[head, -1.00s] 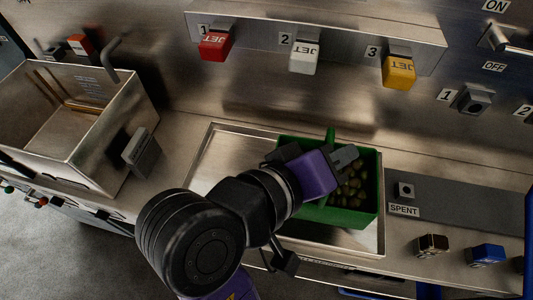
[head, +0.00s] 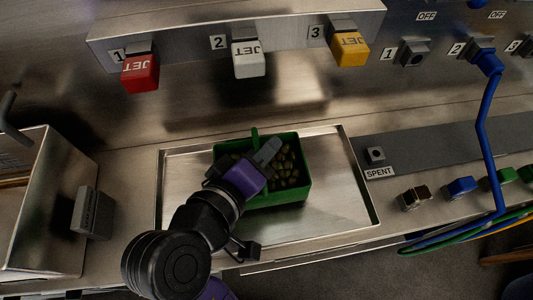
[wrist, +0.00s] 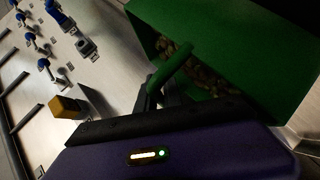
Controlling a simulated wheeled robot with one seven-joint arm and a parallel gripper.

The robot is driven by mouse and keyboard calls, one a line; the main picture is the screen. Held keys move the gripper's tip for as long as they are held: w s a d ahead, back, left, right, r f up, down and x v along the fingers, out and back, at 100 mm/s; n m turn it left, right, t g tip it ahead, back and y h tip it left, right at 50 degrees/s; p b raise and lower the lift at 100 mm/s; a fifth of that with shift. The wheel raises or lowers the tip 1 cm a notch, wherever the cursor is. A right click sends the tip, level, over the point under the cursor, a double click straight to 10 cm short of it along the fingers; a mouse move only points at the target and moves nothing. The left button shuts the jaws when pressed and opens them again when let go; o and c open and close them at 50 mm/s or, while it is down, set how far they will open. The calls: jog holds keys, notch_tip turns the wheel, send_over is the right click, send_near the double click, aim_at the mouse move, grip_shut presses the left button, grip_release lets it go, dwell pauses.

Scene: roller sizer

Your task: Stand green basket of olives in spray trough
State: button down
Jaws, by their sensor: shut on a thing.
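The green basket (head: 283,198) holds several olives (head: 288,170) and has a green handle that also shows in the wrist view (wrist: 178,68). My gripper (head: 262,158) reaches over the basket and is shut on this handle. The basket is over the middle of a shallow metal trough (head: 345,205) beneath the three jets. It looks roughly level. I cannot tell whether its bottom touches the trough floor. My gripper hides part of the basket's left side and some olives.
Red (head: 140,74), white (head: 248,60) and yellow (head: 350,50) jets hang from a ledge behind the trough. A deep metal bin (head: 60,200) stands at left. A blue hose (head: 482,125) hangs at right, near the SPENT plate (head: 379,173). The trough's right end is bare.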

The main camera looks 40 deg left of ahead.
notch_tip(320, 180, down, 2)
jog(key=shift+f, duration=0.1)
jog(key=c, duration=1.5)
grip_release()
jog(key=v, duration=1.2)
